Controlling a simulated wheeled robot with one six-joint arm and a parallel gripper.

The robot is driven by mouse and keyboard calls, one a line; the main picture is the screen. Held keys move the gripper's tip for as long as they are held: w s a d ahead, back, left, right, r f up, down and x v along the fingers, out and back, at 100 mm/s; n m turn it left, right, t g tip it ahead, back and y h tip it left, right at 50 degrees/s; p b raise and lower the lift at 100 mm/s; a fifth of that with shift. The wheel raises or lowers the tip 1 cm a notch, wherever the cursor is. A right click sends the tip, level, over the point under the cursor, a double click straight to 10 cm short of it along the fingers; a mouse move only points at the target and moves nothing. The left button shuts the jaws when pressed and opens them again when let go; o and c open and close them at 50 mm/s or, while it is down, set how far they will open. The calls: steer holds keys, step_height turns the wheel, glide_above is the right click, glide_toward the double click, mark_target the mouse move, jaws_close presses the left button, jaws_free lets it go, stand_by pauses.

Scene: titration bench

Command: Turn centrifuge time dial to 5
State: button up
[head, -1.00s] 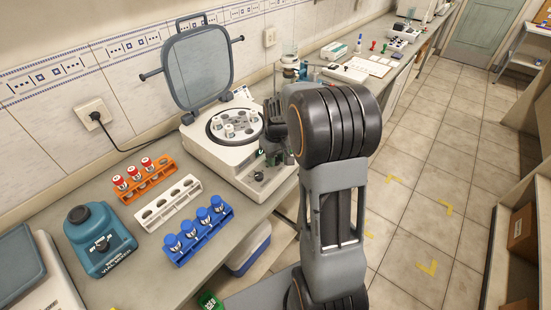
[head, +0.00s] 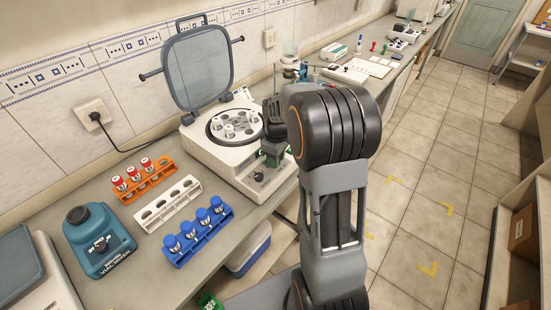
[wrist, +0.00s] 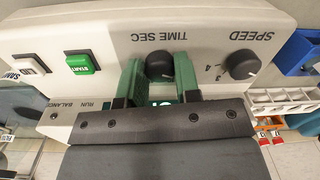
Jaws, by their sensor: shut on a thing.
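The white centrifuge (head: 206,152) stands on the bench with its lid (head: 199,66) open and its rotor (head: 235,125) holding several tubes. In the wrist view its front panel appears upside down. The dark time dial (wrist: 160,66), by the "TIME SEC" label, sits between the green fingers of my gripper (wrist: 159,76), which is shut on it. The numbers around the dial are mostly hidden, so its setting cannot be read. My gripper also shows at the centrifuge's front panel in the head view (head: 272,157).
The speed dial (wrist: 241,64) is beside the time dial, and the green START button (wrist: 79,63) is on its other side. Orange (head: 147,180), white (head: 167,203) and blue (head: 197,233) racks and a teal vial mixer (head: 98,240) stand left of the centrifuge.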

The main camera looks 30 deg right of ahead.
stand_by(0.3)
steer(key=o, duration=0.9)
step_height(320, 180, up, 14)
steer(key=shift+w+d+f, duration=0.1)
steer(key=shift+d, duration=0.05)
stand_by(0.5)
